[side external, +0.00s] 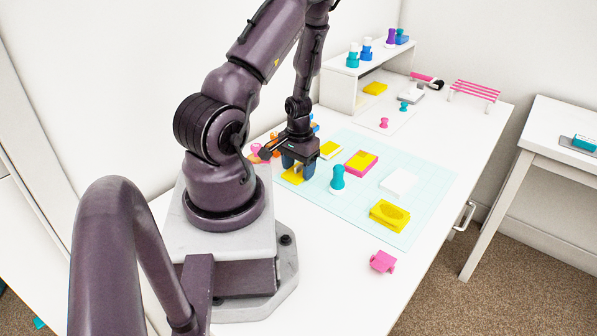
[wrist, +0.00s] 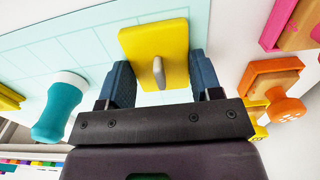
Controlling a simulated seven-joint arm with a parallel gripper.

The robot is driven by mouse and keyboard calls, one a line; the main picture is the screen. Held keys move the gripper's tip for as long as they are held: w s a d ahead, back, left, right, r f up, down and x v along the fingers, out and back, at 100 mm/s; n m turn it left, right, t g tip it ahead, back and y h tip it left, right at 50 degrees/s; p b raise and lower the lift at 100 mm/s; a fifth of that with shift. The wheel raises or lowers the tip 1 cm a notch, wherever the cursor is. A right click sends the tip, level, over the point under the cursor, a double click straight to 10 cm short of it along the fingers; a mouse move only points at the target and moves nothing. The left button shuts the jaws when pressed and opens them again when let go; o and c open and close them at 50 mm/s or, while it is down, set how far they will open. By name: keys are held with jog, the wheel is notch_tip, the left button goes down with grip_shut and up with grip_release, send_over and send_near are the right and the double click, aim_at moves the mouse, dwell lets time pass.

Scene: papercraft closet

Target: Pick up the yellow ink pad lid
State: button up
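A square yellow lid (wrist: 150,36) with a small grey knob lies on the pale teal mat in the wrist view, tilted in the picture. My gripper (wrist: 160,72) is open, with one blue finger on each side of the lid's near part; small gaps seem to show. In the side view, my gripper (side external: 298,162) points down, low over the yellow lid (side external: 293,178), which is partly hidden by the fingers. I cannot tell from here whether the fingers touch it.
A teal-and-white stamp (side external: 337,180) stands close to the right. A yellow-topped pad (side external: 330,150), a pink-and-yellow pad (side external: 361,161), a white block (side external: 398,184) and a yellow block (side external: 389,215) sit on the mat (side external: 430,190). Orange stamp (wrist: 272,90) is beside my gripper.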

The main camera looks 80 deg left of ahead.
aim_at(299, 165)
notch_tip(299, 165, up, 8)
jog(key=shift+w+r, duration=0.1)
jog(key=shift+r, duration=0.15)
jog(key=shift+s+r, duration=0.2)
jog(key=shift+r, duration=0.1)
jog(key=shift+m, duration=0.3)
jog(key=w+a, duration=0.1)
jog(key=a, duration=0.1)
jog(key=w+a+f, duration=0.2)
jog(key=a, duration=0.1)
jog(key=shift+w+a, duration=0.3)
jog(key=shift+w, duration=0.1)
jog(key=w+a, duration=0.1)
jog(key=w, duration=0.1)
jog(key=w+a, duration=0.1)
jog(key=w, duration=0.1)
jog(key=w+a, duration=0.1)
jog(key=a, duration=0.1)
jog(key=shift+w+f, duration=0.15)
jog(key=shift+w, duration=0.35)
